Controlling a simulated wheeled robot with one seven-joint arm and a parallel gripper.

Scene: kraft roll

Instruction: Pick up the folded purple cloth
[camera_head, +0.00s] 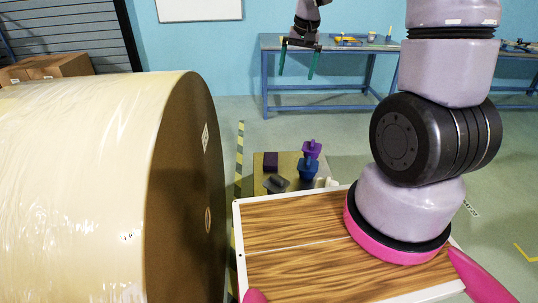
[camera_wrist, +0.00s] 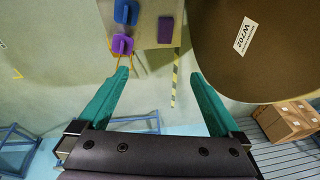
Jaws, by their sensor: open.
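The folded purple cloth (camera_head: 270,161) looks like a small dark purple block. It lies on a low tan-topped stand (camera_head: 258,183), near its far left part. It also shows in the wrist view (camera_wrist: 165,30), at the top, near the edge of the stand. My gripper (camera_head: 297,74) has two green fingers pointing down, high up and well apart from the cloth. In the wrist view my gripper (camera_wrist: 160,76) is open with nothing between its fingers.
A purple handled object (camera_head: 312,149), a blue one (camera_head: 308,169) and a dark grey one (camera_head: 276,184) share the stand. A huge wrapped kraft roll (camera_head: 90,180) stands close on the left. A blue-framed workbench (camera_head: 335,88) stands behind, with open floor before it.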

